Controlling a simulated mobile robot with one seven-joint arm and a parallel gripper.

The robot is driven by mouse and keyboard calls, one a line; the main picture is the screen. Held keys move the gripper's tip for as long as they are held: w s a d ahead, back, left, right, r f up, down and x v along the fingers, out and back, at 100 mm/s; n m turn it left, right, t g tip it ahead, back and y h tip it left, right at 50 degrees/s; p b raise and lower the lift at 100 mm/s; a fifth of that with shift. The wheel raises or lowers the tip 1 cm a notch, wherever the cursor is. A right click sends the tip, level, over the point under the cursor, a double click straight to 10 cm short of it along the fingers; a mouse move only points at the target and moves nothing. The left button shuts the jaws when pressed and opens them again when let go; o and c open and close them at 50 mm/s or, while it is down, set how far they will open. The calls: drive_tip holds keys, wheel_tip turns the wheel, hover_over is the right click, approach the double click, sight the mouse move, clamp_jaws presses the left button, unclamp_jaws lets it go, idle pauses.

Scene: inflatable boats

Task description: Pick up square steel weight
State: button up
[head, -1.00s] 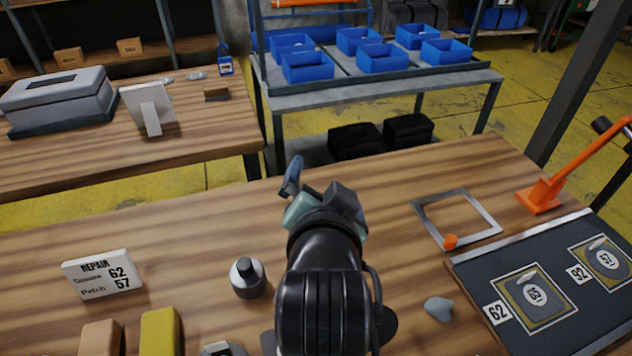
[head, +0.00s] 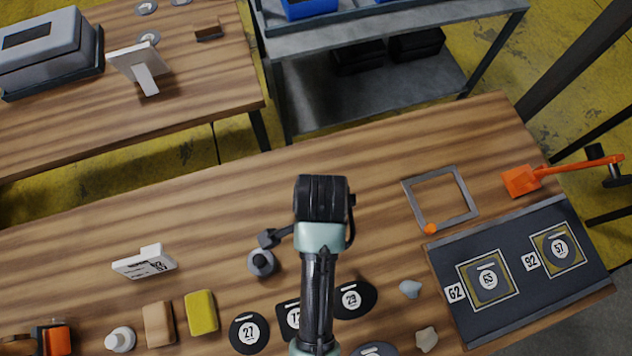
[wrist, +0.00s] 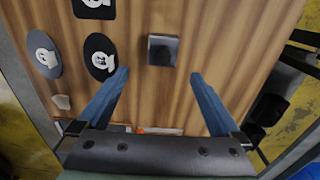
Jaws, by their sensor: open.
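The square steel weight (wrist: 163,50) shows in the wrist view as a dark grey square block lying on the wooden table. My gripper (wrist: 159,73) is open and empty, its two blue fingers spread wide. The weight appears ahead of the fingertips, roughly midway between them, with no finger touching it. In the head view my arm covers the table where the weight appears to lie, so I cannot make it out there. The fingertips are not clear in that view either.
Dark patches, including 27 (head: 248,333) and 29 (head: 352,299), lie near my arm. A dark-capped bottle (head: 261,263) stands left of it. Yellow (head: 200,312) and tan (head: 158,324) blocks, a square metal frame (head: 463,177) and a dark board (head: 440,262) are also on the table.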

wheel_tip(320, 180, down, 6)
drive_tip(key=shift+s+r, duration=0.1)
drive_tip(key=shift+s, duration=0.05)
drive_tip(key=shift+w+a+f, duration=0.15)
drive_tip(key=shift+f, duration=1.35)
drive_tip(key=shift+w+a+f, duration=0.1)
drive_tip(key=shift+a+f, duration=0.05)
drive_tip(key=shift+f, duration=1.3)
clamp_jaws()
drive_tip(key=shift+w+r, duration=0.1)
drive_tip(key=shift+r, duration=0.05)
